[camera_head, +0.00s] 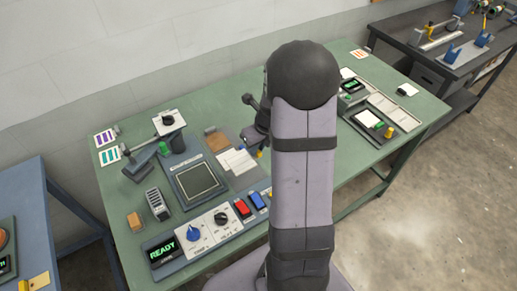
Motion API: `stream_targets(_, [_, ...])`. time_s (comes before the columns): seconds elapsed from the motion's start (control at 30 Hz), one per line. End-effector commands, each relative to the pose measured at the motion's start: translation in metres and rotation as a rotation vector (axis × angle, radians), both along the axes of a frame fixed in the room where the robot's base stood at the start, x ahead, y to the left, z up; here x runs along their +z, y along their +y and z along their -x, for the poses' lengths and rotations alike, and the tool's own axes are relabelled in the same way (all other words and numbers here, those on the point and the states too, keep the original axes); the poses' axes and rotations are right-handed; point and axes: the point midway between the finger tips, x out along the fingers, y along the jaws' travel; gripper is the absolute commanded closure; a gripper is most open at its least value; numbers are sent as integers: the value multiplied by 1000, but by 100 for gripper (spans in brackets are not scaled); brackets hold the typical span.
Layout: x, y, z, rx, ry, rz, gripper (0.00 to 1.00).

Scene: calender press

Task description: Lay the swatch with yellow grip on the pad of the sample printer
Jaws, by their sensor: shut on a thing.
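My gripper (257,143) is small and dark in the head view, just left of my upper arm and partly hidden by it. It is shut, low over the middle of the green table. A small yellow grip (260,154) shows right under its fingers, and a white sheet (237,162) lies or hangs just to its left. I cannot tell exactly where the swatch's edges are. To the left is a machine with a dark square framed pad (195,183), which looks bare. Its front panel (206,231) has knobs, red and blue buttons and a display reading READY.
A brown square (215,141) lies behind the white sheet. At the right are pale trays (394,111) and another yellow piece (389,132). My arm hides the table's middle right.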

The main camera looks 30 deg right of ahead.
Motion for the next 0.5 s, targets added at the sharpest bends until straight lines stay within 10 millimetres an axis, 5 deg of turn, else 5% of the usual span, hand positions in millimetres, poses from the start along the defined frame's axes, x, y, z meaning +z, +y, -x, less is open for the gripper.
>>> stream_targets(0.17, [-2,28,-9,69,2,0,100])
stream_targets(0.5, [-18,117,-22,298,3,-1,100])
